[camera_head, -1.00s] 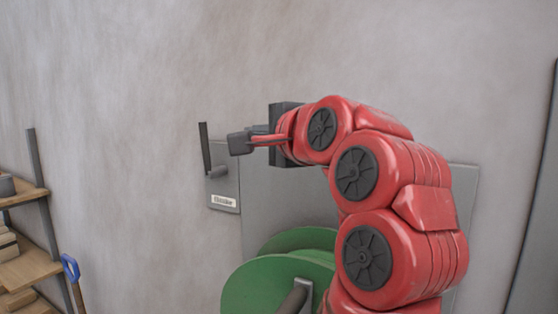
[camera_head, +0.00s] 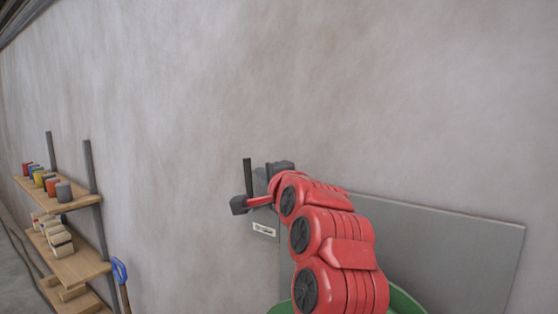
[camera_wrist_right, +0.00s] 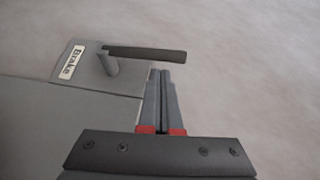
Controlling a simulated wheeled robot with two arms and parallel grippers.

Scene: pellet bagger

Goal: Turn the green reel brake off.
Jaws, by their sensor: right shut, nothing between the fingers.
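The brake lever is a dark bar (camera_head: 247,178) standing upright on a small grey plate on the wall in the head view. In the right wrist view the lever (camera_wrist_right: 148,53) sticks out from a round pivot post, beside a white label reading "Brake" (camera_wrist_right: 73,61). My right gripper (camera_head: 239,204) is shut and empty, close to the lever in the head view. In the wrist view its fingertips (camera_wrist_right: 162,74) lie just below the lever's free end; whether they touch it I cannot tell. The green reel (camera_head: 402,302) is mostly hidden behind my right arm. My left gripper is not in view.
A large grey panel (camera_head: 440,245) is on the wall behind my right arm. At the left, wooden shelves (camera_head: 78,266) hold several coloured cans and other items. The wall above the lever is clear.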

